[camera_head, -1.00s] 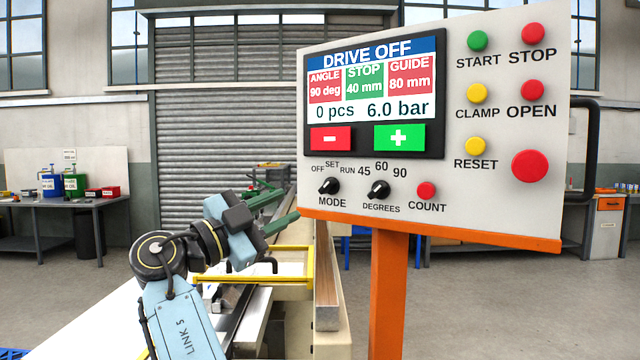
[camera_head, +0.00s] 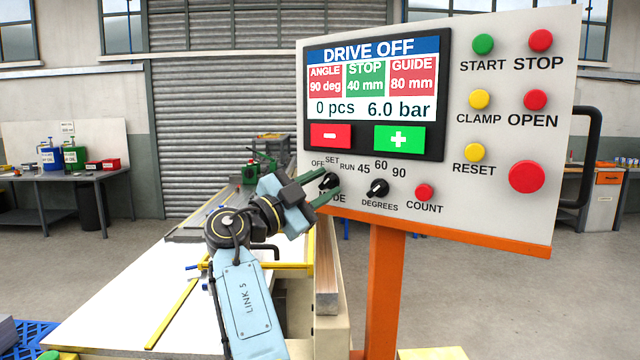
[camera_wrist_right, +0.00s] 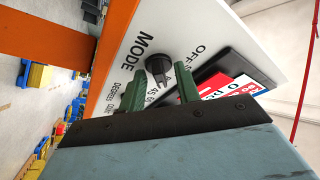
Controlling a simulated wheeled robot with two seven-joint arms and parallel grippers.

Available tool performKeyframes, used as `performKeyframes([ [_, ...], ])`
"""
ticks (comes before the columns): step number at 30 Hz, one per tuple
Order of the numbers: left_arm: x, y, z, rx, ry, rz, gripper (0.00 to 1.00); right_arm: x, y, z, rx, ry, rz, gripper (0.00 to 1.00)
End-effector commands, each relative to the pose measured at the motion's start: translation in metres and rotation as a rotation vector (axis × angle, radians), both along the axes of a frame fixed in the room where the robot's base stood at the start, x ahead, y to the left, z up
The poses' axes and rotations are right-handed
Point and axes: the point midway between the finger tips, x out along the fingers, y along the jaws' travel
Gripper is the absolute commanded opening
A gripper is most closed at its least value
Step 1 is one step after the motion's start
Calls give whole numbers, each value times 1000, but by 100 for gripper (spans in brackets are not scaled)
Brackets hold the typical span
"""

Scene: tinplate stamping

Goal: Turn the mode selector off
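The mode selector (camera_head: 329,180) is a black knob at the lower left of the control panel (camera_head: 455,200), labelled OFF, SET and RUN. It also shows in the right wrist view (camera_wrist_right: 158,67); I cannot tell for sure which label it points at. My right gripper (camera_head: 327,185) is at the knob, its green fingers covering part of the MODE label. In the right wrist view its fingers (camera_wrist_right: 159,84) are apart, with the knob in the gap near their tips; no finger clearly presses on it. My left gripper is not in view.
The black degrees knob (camera_head: 377,188) and red count button (camera_head: 424,192) sit just right of the mode selector. An orange post (camera_head: 385,290) holds up the panel. The white machine table (camera_head: 120,300) lies below my right arm. The display reads DRIVE OFF.

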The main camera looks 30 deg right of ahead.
Motion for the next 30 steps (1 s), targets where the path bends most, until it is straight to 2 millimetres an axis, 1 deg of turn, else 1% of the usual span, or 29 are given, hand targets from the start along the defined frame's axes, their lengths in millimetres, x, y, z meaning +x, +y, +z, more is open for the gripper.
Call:
performKeyframes([
  [2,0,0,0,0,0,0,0,0,0,0,0,0,0,33],
  [8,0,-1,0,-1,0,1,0,0,0,0,1,0,-1,8],
  [9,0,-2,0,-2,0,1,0,0,0,0,1,0,-1,6],
  [17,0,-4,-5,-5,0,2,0,-1,0,-2,-13,29,-1,6],
  [23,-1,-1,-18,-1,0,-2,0,-1,-1,-4,-54,121,-1,6],
  [26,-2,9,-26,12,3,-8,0,-2,-1,-5,-85,191,-1,6],
  [30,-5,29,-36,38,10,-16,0,-3,-1,-5,-135,306,-2,6],
])
